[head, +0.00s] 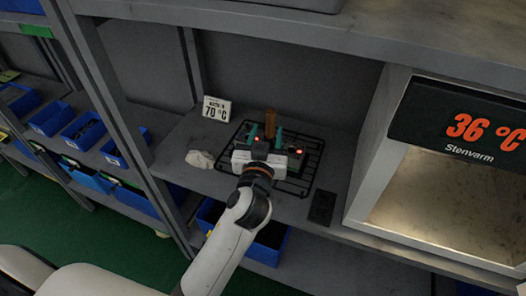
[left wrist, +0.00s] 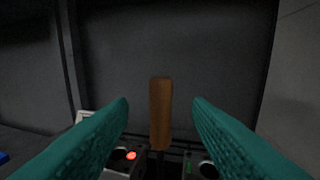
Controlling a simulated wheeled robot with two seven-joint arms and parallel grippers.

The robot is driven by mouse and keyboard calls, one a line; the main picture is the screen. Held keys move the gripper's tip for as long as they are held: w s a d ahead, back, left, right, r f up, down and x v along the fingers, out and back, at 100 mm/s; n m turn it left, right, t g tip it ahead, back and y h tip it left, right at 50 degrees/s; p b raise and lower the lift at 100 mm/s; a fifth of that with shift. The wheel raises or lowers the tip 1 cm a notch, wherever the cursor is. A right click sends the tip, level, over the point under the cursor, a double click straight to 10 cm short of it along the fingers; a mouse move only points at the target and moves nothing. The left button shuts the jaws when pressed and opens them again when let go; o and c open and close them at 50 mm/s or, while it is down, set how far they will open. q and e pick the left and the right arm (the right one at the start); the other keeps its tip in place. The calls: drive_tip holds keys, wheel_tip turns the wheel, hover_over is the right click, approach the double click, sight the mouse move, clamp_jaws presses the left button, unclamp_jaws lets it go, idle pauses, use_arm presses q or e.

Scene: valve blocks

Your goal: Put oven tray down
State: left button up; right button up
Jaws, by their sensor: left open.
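The oven tray is a dark wire rack (head: 313,157) lying on the grey shelf, partly hidden under my left gripper. A brown upright handle (head: 270,123) stands at the rack's far side. My left gripper (head: 266,136) is over the rack with its teal fingers apart on either side of the handle. In the left wrist view the handle (left wrist: 160,112) stands between the two open fingers, with a visible gap on each side. Part of the rack and dark blocks show low behind the fingers. My right gripper is not in view.
An oven (head: 440,190) reading 36 °C stands open at the right. A 70 °C sign (head: 216,109), a crumpled pale cloth (head: 200,159) and a dark flat pad (head: 322,207) are on the shelf (head: 190,130). Blue bins (head: 84,131) fill the left racks.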

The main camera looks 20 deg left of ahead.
use_arm(q)
drive_tip(key=s, duration=0.3)
drive_tip(key=s+d+b, duration=0.1)
drive_tip(key=s, duration=0.1)
drive_tip(key=shift+s, duration=0.35)
